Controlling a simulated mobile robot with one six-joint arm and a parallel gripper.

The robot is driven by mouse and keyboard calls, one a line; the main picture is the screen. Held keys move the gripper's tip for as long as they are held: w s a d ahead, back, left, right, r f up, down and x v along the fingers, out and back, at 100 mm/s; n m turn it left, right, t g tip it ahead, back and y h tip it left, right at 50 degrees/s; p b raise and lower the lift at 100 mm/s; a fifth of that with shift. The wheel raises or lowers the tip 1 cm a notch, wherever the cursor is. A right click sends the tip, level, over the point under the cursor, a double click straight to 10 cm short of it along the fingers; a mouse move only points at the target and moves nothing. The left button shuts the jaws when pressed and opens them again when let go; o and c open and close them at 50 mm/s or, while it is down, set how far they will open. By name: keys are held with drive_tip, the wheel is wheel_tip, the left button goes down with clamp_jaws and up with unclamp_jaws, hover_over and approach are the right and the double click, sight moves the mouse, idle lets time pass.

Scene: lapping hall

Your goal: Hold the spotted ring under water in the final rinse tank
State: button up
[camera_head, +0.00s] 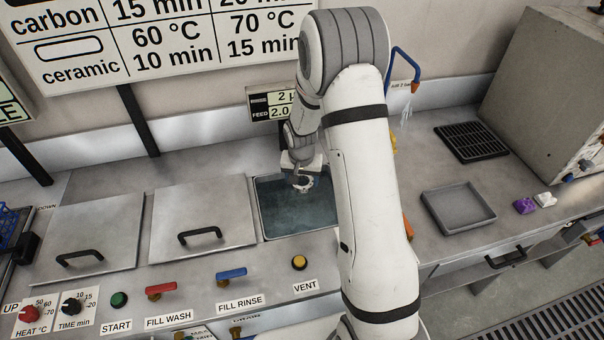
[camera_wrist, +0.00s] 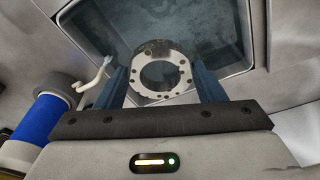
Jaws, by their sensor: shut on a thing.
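The spotted ring (camera_wrist: 160,57) is pale with dark round spots and a wide hole. My gripper (camera_wrist: 161,85) is shut on it, with a blue finger on each side. In the head view the ring (camera_head: 303,184) is small and hangs below my gripper (camera_head: 301,172), over the far part of the open rinse tank (camera_head: 284,236). The tank holds dark water, which also shows behind the ring in the wrist view. I cannot tell whether the ring touches the water. My arm hides the right side of the tank.
Two closed lids (camera_head: 203,215) with black handles lie left of the tank. A grey tray (camera_head: 458,224) and a black grate (camera_head: 471,143) are on the right. A blue spout (camera_head: 401,62) stands behind my arm. Valves and labelled knobs line the front edge.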

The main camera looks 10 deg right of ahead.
wheel_tip(320, 180, down, 19)
drive_tip(key=b, duration=1.3)
drive_tip(key=shift+b, duration=0.4)
drive_tip(key=shift+r, duration=0.1)
idle(5.4)
